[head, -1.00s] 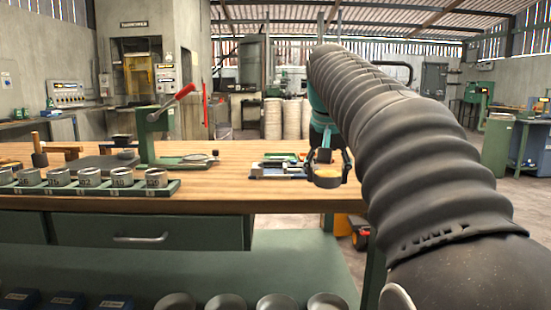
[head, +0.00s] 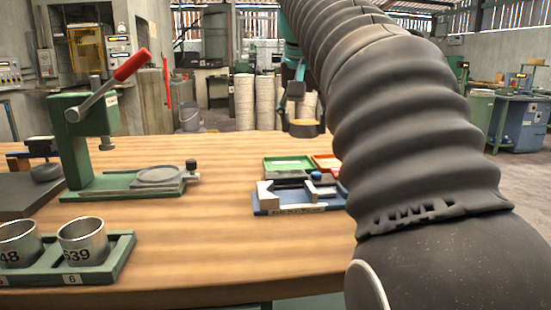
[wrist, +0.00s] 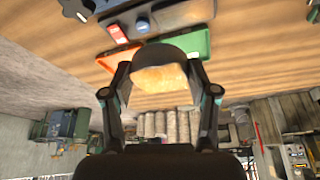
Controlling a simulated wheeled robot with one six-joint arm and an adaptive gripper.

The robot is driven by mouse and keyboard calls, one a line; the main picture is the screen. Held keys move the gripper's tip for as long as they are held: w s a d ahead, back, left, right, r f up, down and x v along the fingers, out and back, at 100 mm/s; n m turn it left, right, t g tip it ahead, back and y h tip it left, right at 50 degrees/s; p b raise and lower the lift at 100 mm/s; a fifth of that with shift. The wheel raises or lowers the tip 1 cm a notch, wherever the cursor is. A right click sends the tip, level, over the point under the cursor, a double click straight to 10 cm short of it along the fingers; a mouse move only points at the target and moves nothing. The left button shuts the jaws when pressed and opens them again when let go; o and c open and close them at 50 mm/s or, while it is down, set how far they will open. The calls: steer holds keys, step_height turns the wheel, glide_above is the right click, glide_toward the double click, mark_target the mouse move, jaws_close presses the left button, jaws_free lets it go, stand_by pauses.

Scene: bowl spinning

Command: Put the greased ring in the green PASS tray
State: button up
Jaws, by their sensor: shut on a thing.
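My gripper (head: 298,105) is shut on a grey ring (head: 304,131) with a yellow-amber greased inside. In the wrist view, the ring (wrist: 163,56) sits between both fingers of my gripper (wrist: 162,80), its amber inside facing the camera. The green tray (head: 290,163) lies flat on the bench, left of an orange-red tray (head: 326,161). In the head view the ring appears above and beyond the green tray, apart from it. The wrist view shows part of the green tray (wrist: 197,44) behind the ring. My arm hides the bench's right side.
A blue fixture (head: 298,202) with grey blocks stands just in front of the trays. A green press (head: 85,140) with a red-tipped lever stands at left. A green rack (head: 110,266) holds metal cups at front left. The middle of the bench is clear.

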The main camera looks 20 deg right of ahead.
glide_above(289, 165)
steer(key=s, duration=0.1)
steer(key=f, duration=0.6)
steer(key=shift+s+a+f, duration=0.15)
steer(key=shift+a+f, duration=0.25)
steer(key=shift+f+b, duration=0.7)
steer(key=shift+f, duration=1.3)
steer(key=o, duration=1.6)
steer(key=shift+f, duration=0.1)
steer(key=p+v, duration=0.3)
steer(key=v, duration=0.9)
